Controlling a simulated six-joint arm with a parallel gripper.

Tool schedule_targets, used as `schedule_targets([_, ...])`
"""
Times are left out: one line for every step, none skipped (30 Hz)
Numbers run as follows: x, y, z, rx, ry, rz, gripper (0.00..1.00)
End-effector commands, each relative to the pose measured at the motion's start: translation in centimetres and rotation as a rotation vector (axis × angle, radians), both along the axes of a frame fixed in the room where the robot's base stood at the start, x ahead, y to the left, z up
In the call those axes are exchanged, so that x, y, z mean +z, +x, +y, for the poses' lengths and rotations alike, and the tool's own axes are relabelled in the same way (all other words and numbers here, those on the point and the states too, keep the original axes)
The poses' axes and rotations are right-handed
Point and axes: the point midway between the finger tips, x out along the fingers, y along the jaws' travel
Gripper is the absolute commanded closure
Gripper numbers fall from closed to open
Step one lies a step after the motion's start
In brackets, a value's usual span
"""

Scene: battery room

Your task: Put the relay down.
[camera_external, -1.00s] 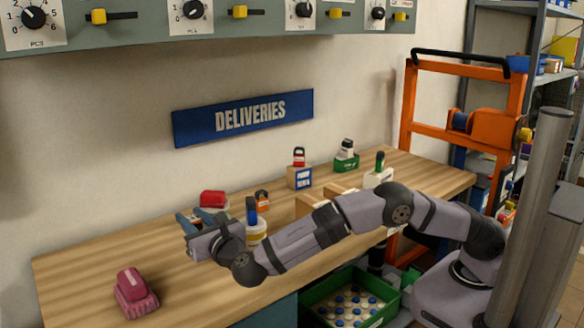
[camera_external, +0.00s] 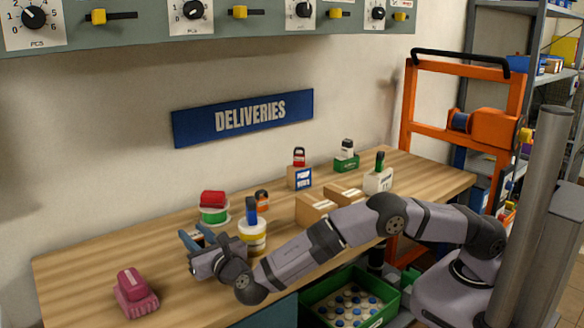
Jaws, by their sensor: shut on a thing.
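My gripper (camera_external: 203,240), with blue fingers, is low over the left half of the wooden workbench (camera_external: 90,255). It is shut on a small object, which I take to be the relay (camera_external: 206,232). Only a small dark and pale part of it shows between the fingers; the rest is hidden by the gripper. I cannot tell whether it touches the bench top.
A red, green and white stack (camera_external: 213,208) stands just behind my gripper. A white and yellow pot with a blue top (camera_external: 252,236) stands close on its right. A dark pink object (camera_external: 135,294) lies at front left. Cardboard boxes (camera_external: 316,209) stand further right. The bench's far left is clear.

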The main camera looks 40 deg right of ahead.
Motion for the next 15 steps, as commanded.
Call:
schedule_targets([-0.20, 0.00, 0.00, 0.000, 0.000, -0.001, 0.94])
schedule_targets([-0.30, 0.00, 0.00, 0.000, 0.000, -0.001, 0.94])
schedule_targets([-0.27, 0.00, 0.00, 0.000, 0.000, 0.000, 0.66])
schedule_targets([-0.22, 0.00, 0.00, 0.000, 0.000, 0.000, 0.59])
schedule_targets([-0.22, 0.00, 0.00, 0.000, 0.000, 0.000, 0.52])
schedule_targets([-0.22, 0.00, 0.00, 0.000, 0.000, 0.000, 0.52])
schedule_targets([-0.22, 0.00, 0.00, 0.000, 0.000, 0.000, 0.52])
schedule_targets([-0.22, 0.00, 0.00, 0.000, 0.000, 0.000, 0.52])
schedule_targets([-0.21, 0.00, 0.00, 0.000, 0.000, 0.000, 0.52])
schedule_targets([-0.21, 0.00, 0.00, 0.000, 0.000, 0.000, 0.52])
schedule_targets([-0.21, 0.00, 0.00, 0.000, 0.000, 0.000, 0.52])
schedule_targets([-0.21, 0.00, 0.00, 0.000, 0.000, 0.000, 0.52])
schedule_targets([-0.19, 0.00, 0.00, 0.000, 0.000, 0.000, 0.52])
schedule_targets([-0.16, 0.00, 0.00, 0.000, 0.000, 0.000, 0.52])
schedule_targets([-0.08, 0.00, 0.00, 0.000, 0.000, 0.000, 0.52])
